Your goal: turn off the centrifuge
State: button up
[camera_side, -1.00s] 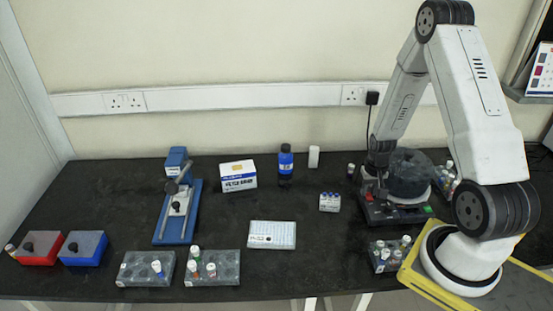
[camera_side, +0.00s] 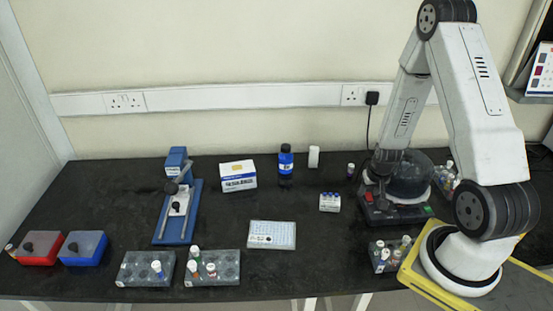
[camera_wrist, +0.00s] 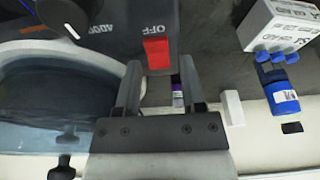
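The centrifuge (camera_side: 410,213) stands on the bench at the right, a dark base with a round bowl (camera_wrist: 55,100). Its red OFF button (camera_side: 369,197) is on the left of the front panel, and a green button (camera_side: 428,210) is on the right. In the wrist view the red OFF button (camera_wrist: 157,52) lies just beyond and between my fingertips. My gripper (camera_wrist: 158,72) is open, with nothing held between its fingers. In the side view my gripper (camera_side: 383,178) hangs above the left part of the centrifuge. I cannot tell whether it touches the button.
A tube rack (camera_side: 390,255) stands in front of the centrifuge. A small vial box (camera_side: 330,202), a purple-capped vial (camera_side: 350,170) and a blue bottle (camera_side: 286,165) stand to its left. A black cable hangs from the wall plug (camera_side: 372,98) behind it. Bench between the racks is clear.

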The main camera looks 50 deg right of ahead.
aim_at(366, 193)
jog(key=shift+o, duration=0.3)
jog(key=shift+w+y, duration=0.1)
jog(key=shift+y, duration=0.2)
jog(key=shift+d+f+g, duration=0.1)
jog(key=shift+g, duration=0.3)
jog(key=shift+w+d+g+y, duration=0.1)
jog(key=shift+d+g+y, duration=0.1)
jog(key=shift+g+y, duration=0.35)
jog(key=shift+r, duration=0.35)
jog(key=r, duration=0.7)
jog(key=shift+w+a+r, duration=0.2)
jog(key=shift+a+r, duration=0.1)
jog(key=shift+a, duration=0.1)
jog(key=a+r+n+t, duration=0.1)
jog(key=a+r+n, duration=0.3)
jog(key=a, duration=0.8)
jog(key=a+r+n+t, duration=0.1)
jog(key=a+r+n, duration=0.4)
jog(key=a, duration=0.6)
jog(key=shift+w+a+r, duration=0.25)
jog(key=shift+w+a, duration=0.1)
jog(key=shift+t, duration=0.25)
